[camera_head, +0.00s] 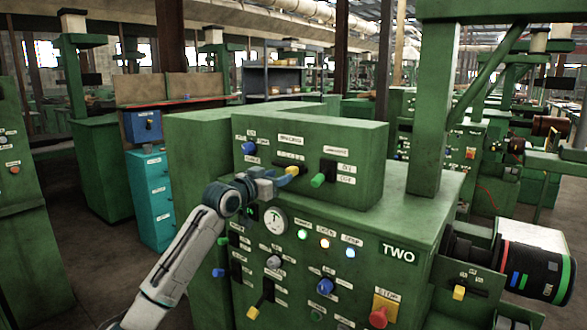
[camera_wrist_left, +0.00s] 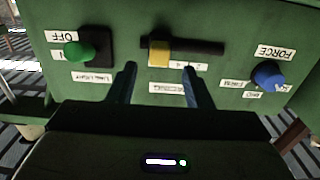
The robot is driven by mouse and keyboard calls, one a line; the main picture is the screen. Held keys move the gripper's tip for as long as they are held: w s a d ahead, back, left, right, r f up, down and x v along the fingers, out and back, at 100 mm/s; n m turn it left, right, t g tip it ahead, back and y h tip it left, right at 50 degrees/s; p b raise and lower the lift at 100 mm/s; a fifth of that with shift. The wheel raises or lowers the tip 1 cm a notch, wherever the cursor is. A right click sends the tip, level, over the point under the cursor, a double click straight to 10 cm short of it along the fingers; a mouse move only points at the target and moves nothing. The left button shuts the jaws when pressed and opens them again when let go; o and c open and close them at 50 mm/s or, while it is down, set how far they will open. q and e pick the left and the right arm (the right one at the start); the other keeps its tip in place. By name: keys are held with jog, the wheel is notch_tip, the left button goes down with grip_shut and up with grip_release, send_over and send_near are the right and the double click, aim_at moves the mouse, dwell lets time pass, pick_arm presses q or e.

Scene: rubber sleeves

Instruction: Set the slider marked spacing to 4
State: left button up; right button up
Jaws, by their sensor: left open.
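The slider marked spacing has a yellow knob (camera_head: 293,170) in a dark horizontal slot (camera_head: 282,162) on the upper green box. Its label (camera_head: 291,139) is above the slot. In the left wrist view, which is turned over, the yellow knob (camera_wrist_left: 159,54) sits near the left end of the slot (camera_wrist_left: 205,46), the right end in the head view. My left gripper (camera_head: 287,178) is in front of the slider. In the wrist view its open fingers (camera_wrist_left: 160,70) stand on either side of the knob, apart from it. The scale numbers are too small to read surely. My right gripper is out of view.
A green knob (camera_head: 317,181) on a dark plate is right of the slider, and a blue knob (camera_head: 249,147) is left. Below are a gauge (camera_head: 275,221), lamps (camera_head: 324,243), several switches and a red stop button (camera_head: 378,318). A dark roller (camera_head: 520,262) juts out at right.

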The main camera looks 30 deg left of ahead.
aim_at(288, 171)
pick_arm(q)
jog(key=w, duration=0.2)
jog(key=w+p, duration=0.1)
jog(key=w, duration=0.2)
jog(key=shift+w+d+r+p, duration=0.15)
jog(key=shift+w+d+p, duration=0.1)
jog(key=shift+w+p, duration=0.1)
jog(key=shift+w, duration=0.55)
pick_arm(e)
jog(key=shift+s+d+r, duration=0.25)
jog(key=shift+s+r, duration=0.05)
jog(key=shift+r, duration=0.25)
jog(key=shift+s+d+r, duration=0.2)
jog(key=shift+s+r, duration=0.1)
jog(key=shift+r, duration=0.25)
